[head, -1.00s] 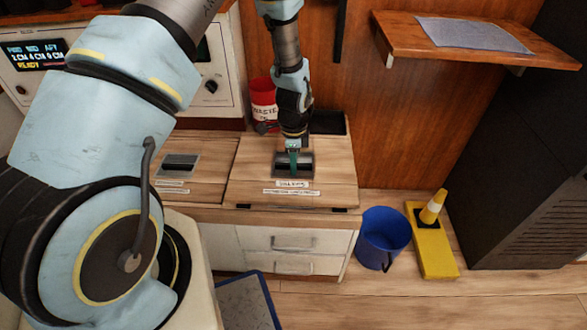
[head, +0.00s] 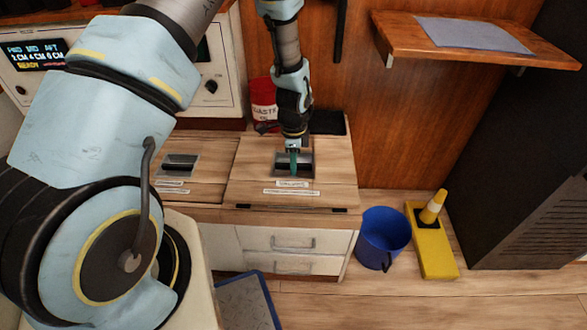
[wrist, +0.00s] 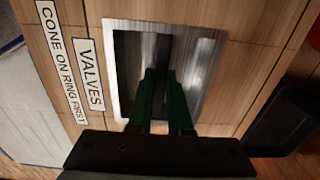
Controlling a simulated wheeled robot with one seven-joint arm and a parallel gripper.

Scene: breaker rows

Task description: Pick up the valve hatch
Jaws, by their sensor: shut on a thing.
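The valve hatch (head: 248,178) is a wooden panel in the top of the low cabinet, with a metal recessed pull (head: 307,170) and a label strip below it. In the wrist view the hatch (wrist: 220,75) carries a "VALVES" label (wrist: 89,75) beside the metal-framed recess (wrist: 203,70). My gripper (head: 294,170) points down into the recess. Its green fingers (wrist: 161,95) are shut on the dark bar of the pull, which they partly hide. The hatch appears to lie flat in the cabinet top.
A second panel with a similar pull (head: 179,163) lies to the left. A red waste bin (head: 263,97) and a black tray (head: 328,122) stand behind the hatch. A blue bucket (head: 382,238) and a yellow block with a cone (head: 432,250) are on the floor at right. A shelf (head: 480,40) juts out above.

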